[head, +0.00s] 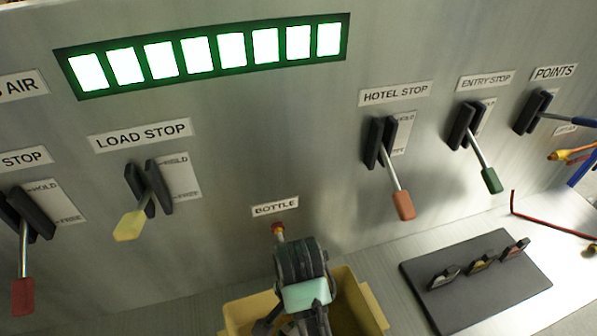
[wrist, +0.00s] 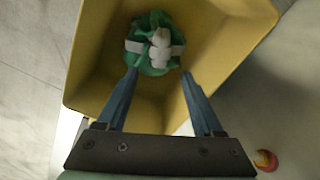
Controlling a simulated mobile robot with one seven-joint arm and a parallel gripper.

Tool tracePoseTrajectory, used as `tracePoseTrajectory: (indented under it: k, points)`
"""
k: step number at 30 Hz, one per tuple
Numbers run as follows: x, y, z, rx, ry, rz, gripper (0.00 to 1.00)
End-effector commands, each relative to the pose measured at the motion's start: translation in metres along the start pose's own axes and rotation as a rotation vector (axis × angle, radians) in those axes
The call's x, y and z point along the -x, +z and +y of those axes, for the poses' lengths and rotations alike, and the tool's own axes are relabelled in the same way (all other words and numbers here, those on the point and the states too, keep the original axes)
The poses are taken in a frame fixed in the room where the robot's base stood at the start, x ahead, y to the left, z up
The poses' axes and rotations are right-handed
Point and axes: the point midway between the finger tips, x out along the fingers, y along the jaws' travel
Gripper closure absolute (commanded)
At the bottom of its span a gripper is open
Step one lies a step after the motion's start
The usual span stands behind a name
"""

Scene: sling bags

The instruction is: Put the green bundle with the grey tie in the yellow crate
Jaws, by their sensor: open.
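The yellow crate (head: 372,300) stands at the bottom of the head view, against the metal panel. In the wrist view I look down into the crate (wrist: 88,60). The green bundle (wrist: 151,30) with its pale grey tie (wrist: 134,46) shows inside the crate's walls, near the far side. My gripper (wrist: 159,76) is open over the crate, its fingers apart with the bundle just past the tips. I cannot tell whether the bundle rests on the crate floor. In the head view my arm hides the bundle and most of the crate's inside.
The metal panel (head: 240,130) behind carries several levers and a lit display (head: 205,55). A red knob (head: 278,228) under the BOTTLE label is close behind my wrist. A dark board (head: 480,285) with small clips lies to the right. A red wire (head: 545,221) lies beyond it.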

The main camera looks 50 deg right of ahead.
Motion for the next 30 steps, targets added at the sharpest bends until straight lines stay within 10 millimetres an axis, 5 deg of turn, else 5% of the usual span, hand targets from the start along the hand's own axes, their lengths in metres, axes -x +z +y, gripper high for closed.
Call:
tracePoseTrajectory:
  k: [6,21,23,26,30]
  points:
    - [0.04,0.0,0.0,0.001,0.002,-0.002,0.32]
    - [0.048,0.0,-0.004,0.011,-0.013,0.008,0.32]
    - [0.056,-0.002,-0.017,0.048,-0.057,0.035,0.32]
    - [0.09,-0.003,-0.062,0.179,-0.219,0.137,0.32]
    - [0.182,0.013,-0.145,0.447,-0.554,0.373,0.32]
